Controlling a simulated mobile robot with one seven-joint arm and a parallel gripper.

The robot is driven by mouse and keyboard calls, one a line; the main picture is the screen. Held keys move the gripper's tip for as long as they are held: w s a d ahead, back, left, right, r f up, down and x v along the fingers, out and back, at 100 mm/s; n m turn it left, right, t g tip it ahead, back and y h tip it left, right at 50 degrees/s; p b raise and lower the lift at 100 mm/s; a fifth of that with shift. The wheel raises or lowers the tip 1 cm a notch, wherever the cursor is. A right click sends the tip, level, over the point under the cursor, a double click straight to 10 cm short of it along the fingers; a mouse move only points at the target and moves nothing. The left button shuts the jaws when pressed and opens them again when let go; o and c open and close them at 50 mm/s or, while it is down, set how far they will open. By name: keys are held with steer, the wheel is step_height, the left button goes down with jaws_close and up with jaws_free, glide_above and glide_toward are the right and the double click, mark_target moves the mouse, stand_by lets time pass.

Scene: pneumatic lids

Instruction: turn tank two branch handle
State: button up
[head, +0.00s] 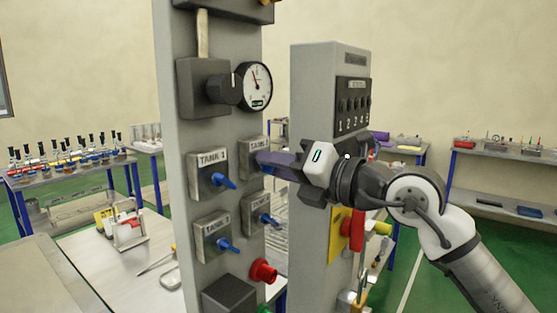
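A grey valve panel (178,140) carries several grey boxes with blue handles. The upper left box (208,174) is labelled TANK 1, and its blue handle (223,181) points down to the right. The upper right box (252,146) has a label too blurred to read surely; it seems to be the tank two branch. My gripper (264,160) reaches in from the right, with its dark fingers at this box. They cover much of its front. A bit of blue handle (268,170) shows just below the fingers. I cannot tell whether the fingers grip it.
Two lower boxes (212,237) (259,216) with blue handles sit below. A red knob (263,272) is under them, and a dial gauge (256,86) is above. A second grey column (310,90) stands close behind my gripper, with a yellow and red switch (347,230).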

jaws_close()
steer(key=shift+f+b, duration=0.15)
steer(key=shift+b, duration=0.25)
steer(key=n+b, duration=0.2)
steer(key=b, duration=0.1)
steer(key=shift+f+n+b, duration=0.2)
steer(key=shift+n+b, duration=0.1)
steer(key=shift+n, duration=0.1)
steer(key=n+b, duration=0.2)
steer(key=n, duration=0.3)
steer(key=n+b, duration=0.3)
steer(key=n, duration=0.2)
steer(key=n+b, duration=0.3)
steer(key=n, duration=0.2)
steer(key=shift+r, duration=0.3)
